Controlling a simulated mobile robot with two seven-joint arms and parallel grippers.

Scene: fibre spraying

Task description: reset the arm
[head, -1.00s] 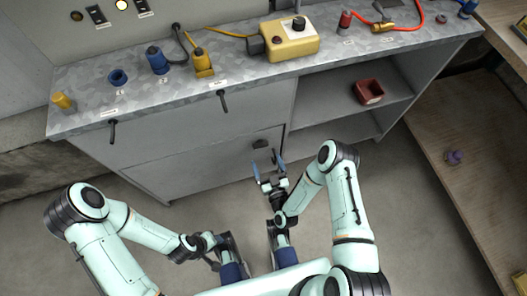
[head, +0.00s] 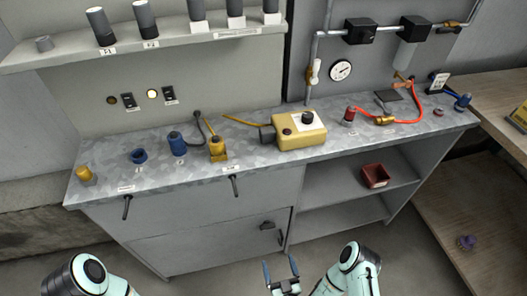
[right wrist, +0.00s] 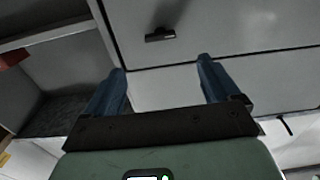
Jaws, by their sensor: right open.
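My right gripper (head: 281,270) is at the bottom of the head view, in front of the grey cabinet (head: 215,235). Its two blue fingers are apart with nothing between them. In the right wrist view the open gripper (right wrist: 165,85) faces the cabinet front and a dark handle (right wrist: 160,36). Part of my right arm shows beside it in the head view. Of my left arm only a joint shows at the lower left; the left gripper is out of the frame.
The metal worktop (head: 250,160) holds a yellow box (head: 299,130), a yellow tool (head: 217,148) and a blue container (head: 177,144). A red bin (head: 375,176) sits on the open shelf. A wooden bench (head: 475,210) stands at the right. Dark bar handles (head: 126,207) stick out from the cabinet.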

